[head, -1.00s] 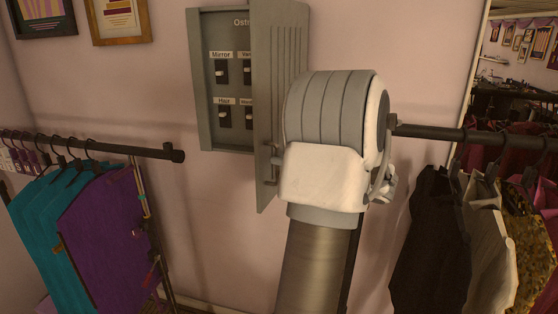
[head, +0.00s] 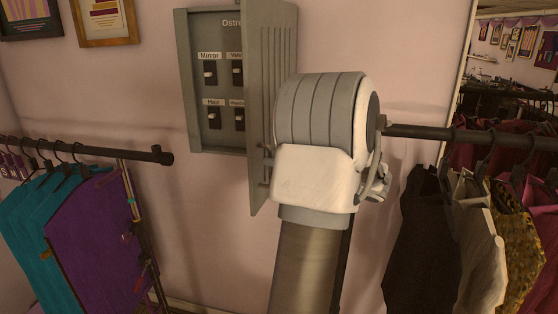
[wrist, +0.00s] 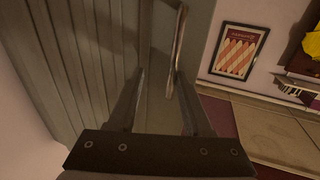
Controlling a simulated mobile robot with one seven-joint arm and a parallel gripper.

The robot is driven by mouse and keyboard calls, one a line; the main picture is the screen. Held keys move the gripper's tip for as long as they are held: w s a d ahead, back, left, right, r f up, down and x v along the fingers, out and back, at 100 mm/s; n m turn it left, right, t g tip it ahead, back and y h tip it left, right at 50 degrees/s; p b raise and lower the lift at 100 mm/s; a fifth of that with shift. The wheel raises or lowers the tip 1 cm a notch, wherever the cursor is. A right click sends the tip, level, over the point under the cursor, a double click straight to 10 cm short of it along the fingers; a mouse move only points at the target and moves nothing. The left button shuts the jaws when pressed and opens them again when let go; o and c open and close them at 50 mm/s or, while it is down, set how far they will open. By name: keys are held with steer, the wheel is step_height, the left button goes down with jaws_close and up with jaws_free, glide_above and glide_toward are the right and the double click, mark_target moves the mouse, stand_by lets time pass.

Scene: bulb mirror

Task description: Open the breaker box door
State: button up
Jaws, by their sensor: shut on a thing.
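The grey breaker box (head: 191,110) is on the wall at upper centre in the head view. Its ribbed door (head: 277,50) stands partly open, swung out on the right side. Labelled black switches, among them Mirror (head: 210,72) and Hair (head: 214,116), show inside. The metal door handle (head: 264,170) is at the door's lower free edge, partly behind my arm. In the wrist view, my gripper (wrist: 160,75) has its two fingers on either side of the handle (wrist: 177,50), shut on it, with the door's ribbed face to the left. My arm hides the gripper in the head view.
A rack (head: 120,152) with teal and purple clothes stands left. Another rack (head: 460,132) with dark, white and patterned garments stands right, close to my arm. A mirror (head: 515,60) is at far right. Wall below the box is bare.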

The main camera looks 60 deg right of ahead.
steer(key=shift+f, duration=0.1)
stand_by(0.4)
steer(key=s+b, duration=0.3)
steer(key=s, duration=1.4)
steer(key=shift+d, duration=0.45)
steer(key=shift+s, duration=0.1)
